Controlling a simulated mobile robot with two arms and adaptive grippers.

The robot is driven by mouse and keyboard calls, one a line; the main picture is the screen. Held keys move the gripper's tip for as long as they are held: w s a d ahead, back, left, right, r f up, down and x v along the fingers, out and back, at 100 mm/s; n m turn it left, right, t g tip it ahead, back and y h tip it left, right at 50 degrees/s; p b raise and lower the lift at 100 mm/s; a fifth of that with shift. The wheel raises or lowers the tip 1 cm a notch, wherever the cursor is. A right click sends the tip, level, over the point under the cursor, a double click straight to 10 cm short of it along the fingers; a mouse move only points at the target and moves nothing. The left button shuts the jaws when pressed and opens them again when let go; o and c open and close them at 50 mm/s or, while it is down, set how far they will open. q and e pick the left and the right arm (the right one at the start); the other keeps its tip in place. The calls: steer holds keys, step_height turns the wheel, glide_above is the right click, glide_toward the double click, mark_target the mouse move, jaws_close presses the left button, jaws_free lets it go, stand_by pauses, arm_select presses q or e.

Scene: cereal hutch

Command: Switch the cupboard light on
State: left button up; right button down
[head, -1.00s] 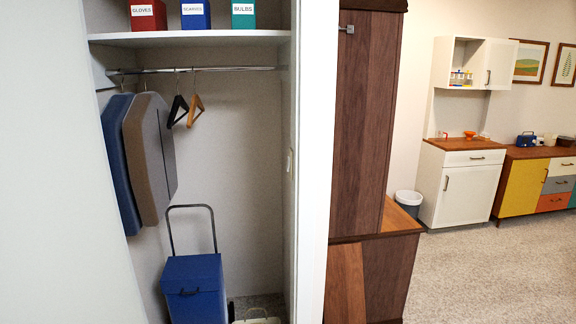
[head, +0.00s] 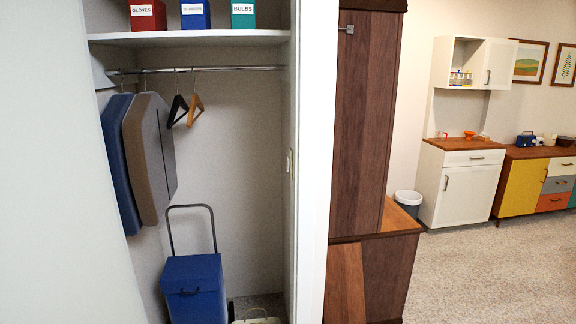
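The cupboard (head: 235,120) stands open at the left of the head view, and I see into its inside. A small light switch plate (head: 290,161) sits on the inner face of its right side wall, at about mid height. It is too small to tell which way the switch is set. No lamp shows in the visible part of the cupboard. Neither of my grippers is in view.
A shelf (head: 190,38) holds red, blue and green boxes. Grey and blue garments (head: 150,155) and two hangers (head: 195,110) hang from the rail. A blue wheeled box (head: 194,285) stands below. A dark wooden unit (head: 362,120) is right of the cupboard; floor (head: 495,275) beyond is clear.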

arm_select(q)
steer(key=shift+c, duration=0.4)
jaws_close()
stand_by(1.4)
